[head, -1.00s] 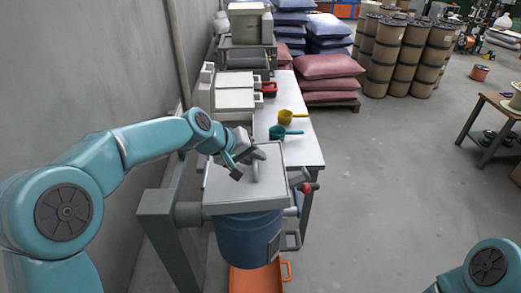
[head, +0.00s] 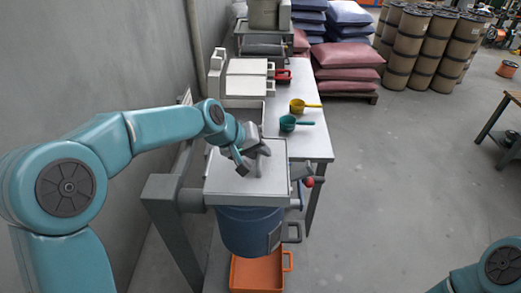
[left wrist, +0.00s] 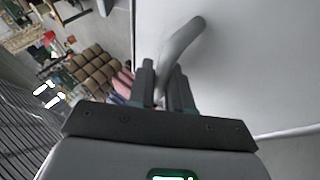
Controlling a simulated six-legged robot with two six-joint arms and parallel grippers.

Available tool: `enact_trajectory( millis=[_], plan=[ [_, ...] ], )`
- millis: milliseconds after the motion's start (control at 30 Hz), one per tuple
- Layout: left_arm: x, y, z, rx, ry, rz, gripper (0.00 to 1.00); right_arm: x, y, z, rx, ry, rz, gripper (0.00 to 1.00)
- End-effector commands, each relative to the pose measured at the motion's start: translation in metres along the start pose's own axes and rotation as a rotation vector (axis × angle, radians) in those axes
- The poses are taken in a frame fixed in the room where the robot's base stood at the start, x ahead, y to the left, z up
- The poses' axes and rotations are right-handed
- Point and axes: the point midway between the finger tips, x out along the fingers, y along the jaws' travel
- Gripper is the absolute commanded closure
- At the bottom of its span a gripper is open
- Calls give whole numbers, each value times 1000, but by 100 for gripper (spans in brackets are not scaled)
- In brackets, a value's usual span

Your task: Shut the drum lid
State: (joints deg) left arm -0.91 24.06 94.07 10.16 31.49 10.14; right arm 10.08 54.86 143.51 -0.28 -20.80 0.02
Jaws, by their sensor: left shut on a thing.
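The drum lid (head: 225,175) is a pale grey square plate on top of the blue drum (head: 247,232). It looks close to level, but I cannot tell whether it sits fully down on the rim. A curved grey handle (head: 265,149) rises from it. My left gripper (head: 256,160) is shut on this handle. In the left wrist view the gripper (left wrist: 163,92) has its dark fingers on both sides of the handle (left wrist: 182,42), with the lid's pale face (left wrist: 250,70) behind. My right gripper is out of view; only part of that arm shows at bottom right.
A red-knobbed lever (head: 309,181) is at the drum's right side. An orange tray (head: 262,271) lies below. The white table (head: 310,145) behind holds a yellow scoop (head: 302,105) and a green scoop (head: 291,123).

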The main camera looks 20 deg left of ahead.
Motion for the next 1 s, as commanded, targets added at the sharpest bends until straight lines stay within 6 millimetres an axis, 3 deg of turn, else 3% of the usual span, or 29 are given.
enact_trajectory(
  millis=[167,200,233,267,1000],
  plan=[
    [3,0,3,0,-9,-2,100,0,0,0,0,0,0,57],
    [3,0,3,0,-9,-3,71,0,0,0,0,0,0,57],
    [4,0,3,0,-9,-3,62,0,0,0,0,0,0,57],
    [4,0,3,0,-9,-3,60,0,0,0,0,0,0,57],
    [6,-2,4,-1,-15,-8,60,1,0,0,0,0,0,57]
  ],
)
